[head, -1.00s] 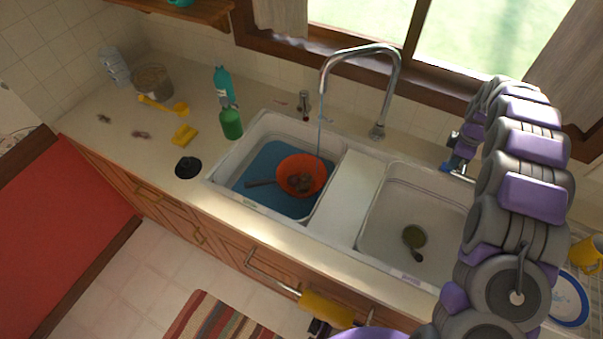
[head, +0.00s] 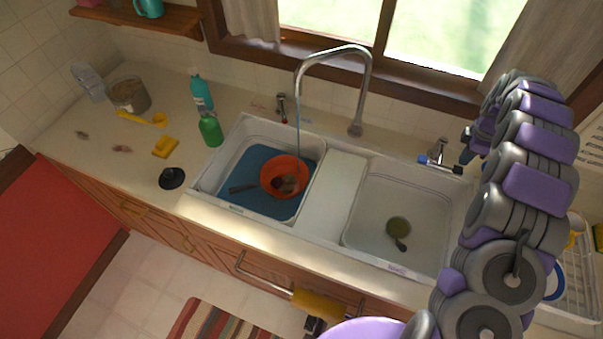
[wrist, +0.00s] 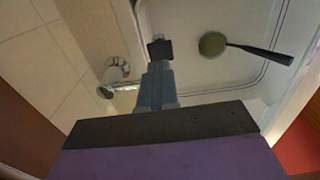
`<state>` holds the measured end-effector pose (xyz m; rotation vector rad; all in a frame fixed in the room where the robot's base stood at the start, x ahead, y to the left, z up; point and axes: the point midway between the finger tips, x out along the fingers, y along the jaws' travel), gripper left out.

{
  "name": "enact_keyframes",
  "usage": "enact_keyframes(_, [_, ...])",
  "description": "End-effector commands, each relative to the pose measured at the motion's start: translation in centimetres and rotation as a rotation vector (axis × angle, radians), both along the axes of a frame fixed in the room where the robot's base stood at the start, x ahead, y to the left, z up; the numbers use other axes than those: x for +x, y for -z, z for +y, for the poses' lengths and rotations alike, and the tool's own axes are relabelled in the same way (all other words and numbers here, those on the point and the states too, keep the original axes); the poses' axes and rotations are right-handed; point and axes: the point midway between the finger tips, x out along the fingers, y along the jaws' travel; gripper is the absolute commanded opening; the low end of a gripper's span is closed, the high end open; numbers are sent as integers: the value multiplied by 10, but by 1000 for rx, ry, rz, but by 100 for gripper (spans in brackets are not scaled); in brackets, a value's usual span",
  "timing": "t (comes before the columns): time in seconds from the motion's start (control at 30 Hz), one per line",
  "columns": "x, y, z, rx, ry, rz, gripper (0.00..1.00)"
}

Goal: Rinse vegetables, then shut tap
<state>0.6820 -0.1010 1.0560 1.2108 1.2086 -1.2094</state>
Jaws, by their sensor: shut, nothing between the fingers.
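An orange bowl (head: 270,181) with several brownish vegetables (head: 288,184) sits in the left basin, on blue water or a blue bottom. A thin stream of water (head: 298,115) runs from the curved chrome spout (head: 335,52) into the bowl. A tap handle with red (head: 281,104) stands left of the spout. A tap with blue (head: 438,160) stands at the right behind the right basin; a chrome fitting (wrist: 116,72) shows in the wrist view. My gripper (head: 466,142) is close to the blue-marked tap, shut and empty. Its fingers (wrist: 160,50) also show in the wrist view; contact is unclear.
The right basin (head: 365,225) holds a dark-handled utensil (head: 399,232). A dish rack (head: 575,285) stands right. A window sill runs behind the spout.

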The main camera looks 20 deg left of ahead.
Motion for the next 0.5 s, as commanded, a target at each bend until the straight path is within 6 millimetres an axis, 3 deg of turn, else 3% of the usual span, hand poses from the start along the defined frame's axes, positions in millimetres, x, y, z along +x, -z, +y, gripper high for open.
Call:
enact_keyframes(0.17, [0, 0, -15, 0, -1, 1, 0])
enact_keyframes(0.5, [-1, 2, -16, 0, -1, 2, 0])
